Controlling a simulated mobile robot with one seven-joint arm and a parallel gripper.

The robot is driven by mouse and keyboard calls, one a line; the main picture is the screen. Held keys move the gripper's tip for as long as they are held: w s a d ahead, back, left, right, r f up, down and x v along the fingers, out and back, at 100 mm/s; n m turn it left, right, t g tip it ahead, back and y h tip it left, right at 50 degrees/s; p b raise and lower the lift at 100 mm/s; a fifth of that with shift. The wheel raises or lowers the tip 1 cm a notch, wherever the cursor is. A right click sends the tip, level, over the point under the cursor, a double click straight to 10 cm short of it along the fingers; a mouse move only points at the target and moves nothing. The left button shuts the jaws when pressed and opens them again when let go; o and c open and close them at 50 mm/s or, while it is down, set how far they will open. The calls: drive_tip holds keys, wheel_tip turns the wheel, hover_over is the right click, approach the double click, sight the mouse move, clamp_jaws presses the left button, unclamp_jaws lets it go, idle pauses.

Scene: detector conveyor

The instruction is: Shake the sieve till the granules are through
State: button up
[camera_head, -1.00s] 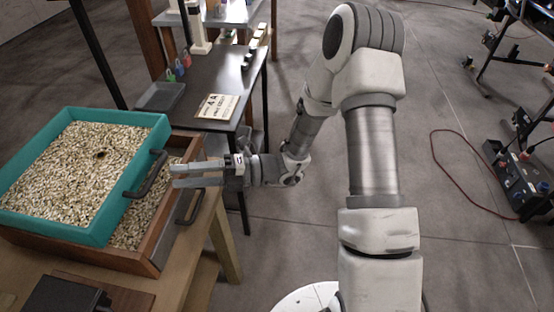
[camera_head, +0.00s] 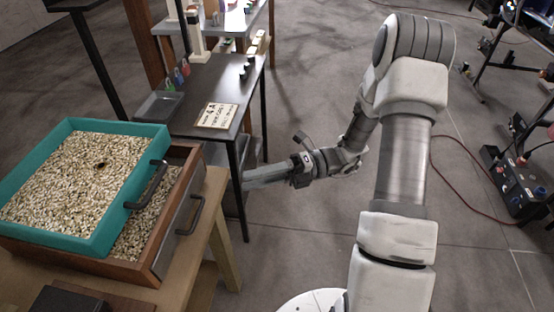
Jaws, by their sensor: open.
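The teal-framed sieve (camera_head: 122,205) sits at the left of the head view, full of pale granules (camera_head: 70,182) with one small dark spot among them. It has a dark handle (camera_head: 147,186) on its right side. It rests over a wooden box (camera_head: 190,165), which also holds granules (camera_head: 135,232) in its uncovered right part and has its own dark handle (camera_head: 190,217). My gripper (camera_head: 246,178) is to the right of the sieve and box, apart from both handles, pointing left with nothing seen in it. Its two fingers nearly overlap from this angle.
The box stands on a wooden table (camera_head: 185,290) with a dark block (camera_head: 80,298) at its front. Behind is a dark table (camera_head: 205,80) with a tray (camera_head: 160,106), a sign (camera_head: 217,116) and colored padlocks (camera_head: 177,77). Open floor lies right of the wooden table.

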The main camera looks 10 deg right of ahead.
drive_tip(key=s+d+r+n+h+p, duration=0.1)
drive_tip(key=s+r+n+h+p, duration=0.2)
drive_tip(key=n, duration=0.8)
drive_tip(key=s+d+r+n+h+p, duration=0.1)
drive_tip(key=s+r+n+h+p, duration=0.3)
drive_tip(key=s+r+n+h, duration=0.4)
drive_tip(key=shift+r+n+t+h, duration=0.4)
drive_tip(key=shift+r+n+h, duration=1.3)
drive_tip(key=shift+r, duration=0.5)
drive_tip(key=shift+s, duration=0.1)
